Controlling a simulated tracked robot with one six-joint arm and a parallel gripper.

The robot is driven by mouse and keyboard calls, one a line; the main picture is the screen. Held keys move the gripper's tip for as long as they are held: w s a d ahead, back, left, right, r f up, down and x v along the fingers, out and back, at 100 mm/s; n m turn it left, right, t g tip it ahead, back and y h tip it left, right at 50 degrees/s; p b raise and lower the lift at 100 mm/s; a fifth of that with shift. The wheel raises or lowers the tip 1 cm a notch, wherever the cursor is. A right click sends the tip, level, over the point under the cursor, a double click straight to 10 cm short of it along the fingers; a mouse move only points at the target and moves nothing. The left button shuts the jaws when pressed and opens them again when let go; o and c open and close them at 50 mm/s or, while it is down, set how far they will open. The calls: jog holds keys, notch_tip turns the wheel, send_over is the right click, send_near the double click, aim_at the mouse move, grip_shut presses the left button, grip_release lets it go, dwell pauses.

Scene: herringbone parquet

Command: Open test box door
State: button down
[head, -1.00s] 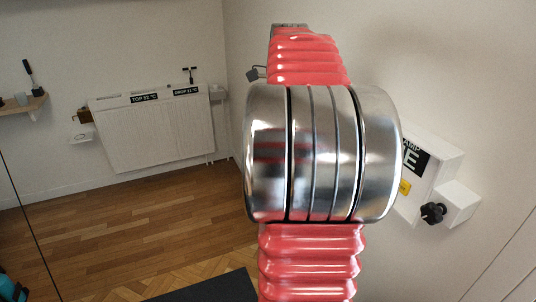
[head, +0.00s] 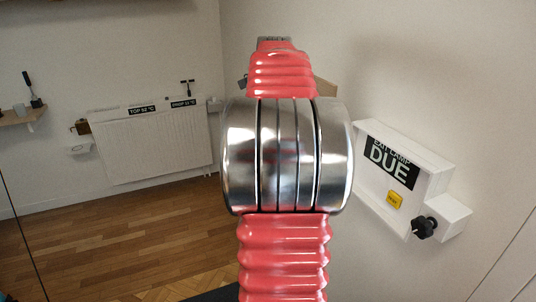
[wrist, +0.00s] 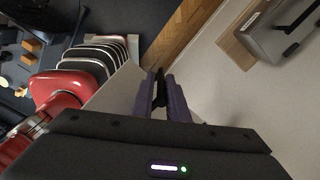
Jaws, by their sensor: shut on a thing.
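A white wall box (head: 447,181) with a black label ending in "LAMP DUE" and a yellow button (head: 394,200) is on the right wall in the head view. A black knob (head: 425,227) sits on a smaller white housing at its lower right, with no gripper on it. In the head view my red and steel arm hides my gripper. In the wrist view my gripper (wrist: 161,84) has purple fingers shut on a narrow black thing (wrist: 158,88). I cannot tell what part that thing belongs to. A pale panel (wrist: 112,94) lies just left of the fingers.
A wooden board (wrist: 238,42) with a grey box (wrist: 275,38) and black handle is at upper right in the wrist view. A white radiator (head: 155,142) stands at the far wall, beside a small shelf (head: 18,115). The parquet floor (head: 120,240) is clear at left.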

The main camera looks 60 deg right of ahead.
jog(key=c, duration=2.2)
grip_release()
jog(key=shift+s+d, duration=0.15)
jog(key=shift+s, duration=0.1)
jog(key=o, duration=0.4)
jog(key=shift+r, duration=6.85)
